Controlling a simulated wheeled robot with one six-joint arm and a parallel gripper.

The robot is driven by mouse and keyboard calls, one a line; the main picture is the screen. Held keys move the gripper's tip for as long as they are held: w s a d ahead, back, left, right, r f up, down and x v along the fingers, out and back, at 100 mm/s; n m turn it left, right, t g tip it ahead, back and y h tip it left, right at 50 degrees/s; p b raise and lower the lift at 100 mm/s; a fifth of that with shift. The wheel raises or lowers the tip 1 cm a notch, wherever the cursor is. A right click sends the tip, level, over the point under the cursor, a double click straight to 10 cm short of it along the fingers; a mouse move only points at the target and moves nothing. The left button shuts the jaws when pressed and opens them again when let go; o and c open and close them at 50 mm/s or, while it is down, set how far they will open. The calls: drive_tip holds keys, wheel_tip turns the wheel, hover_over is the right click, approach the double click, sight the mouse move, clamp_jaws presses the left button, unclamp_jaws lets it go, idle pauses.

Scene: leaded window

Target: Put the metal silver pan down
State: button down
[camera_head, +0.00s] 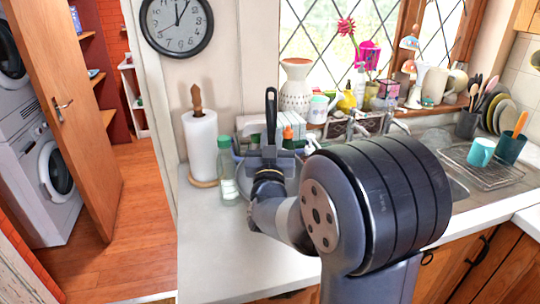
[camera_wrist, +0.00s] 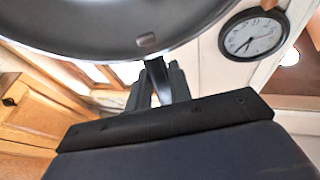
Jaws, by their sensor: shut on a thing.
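The silver pan (camera_wrist: 90,25) fills the top of the wrist view, its grey metal side curving close to the camera. Its dark handle (camera_wrist: 158,78) runs down between the fingers of my gripper (camera_wrist: 160,95), which is shut on it. In the head view a black handle (camera_head: 271,108) stands up above my gripper (camera_head: 270,152), over the back of the worktop. The pan's body is not clearly seen there, and my arm hides much of that area. I cannot tell whether the pan touches anything.
The white worktop (camera_head: 235,255) is clear at its front left. A paper towel roll (camera_head: 201,145) and a green-capped bottle (camera_head: 226,165) stand left of my gripper. Bottles and a vase (camera_head: 295,85) crowd the windowsill behind. A drying rack (camera_head: 495,172) with mugs stands at right.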

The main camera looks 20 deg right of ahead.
drive_tip(key=shift+f, duration=2)
